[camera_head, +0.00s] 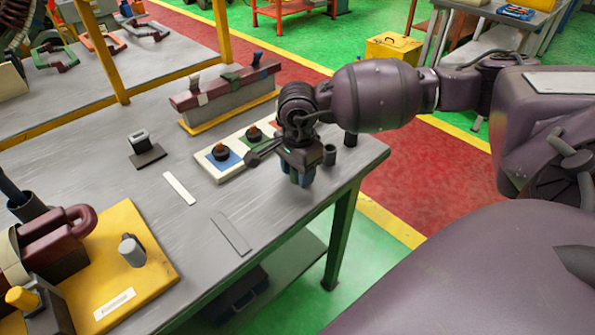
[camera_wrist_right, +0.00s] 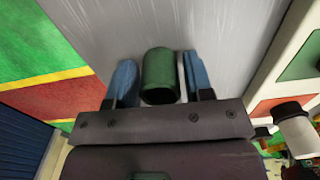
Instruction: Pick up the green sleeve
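The green sleeve (camera_wrist_right: 161,75) is a short dark-green tube on the grey table, seen in the right wrist view. My right gripper (camera_wrist_right: 160,80) is open, with one blue finger on each side of the sleeve. A narrow gap shows between the sleeve and each finger. In the head view my right gripper (camera_head: 299,178) points down over the table's right end, and I cannot make out the green sleeve there. My left gripper is not in view.
A pale tray with coloured squares (camera_head: 208,173) lies left of the right gripper. Small dark cylinders (camera_head: 330,155) stand just right of it. A yellow base plate (camera_head: 150,270) is at front left.

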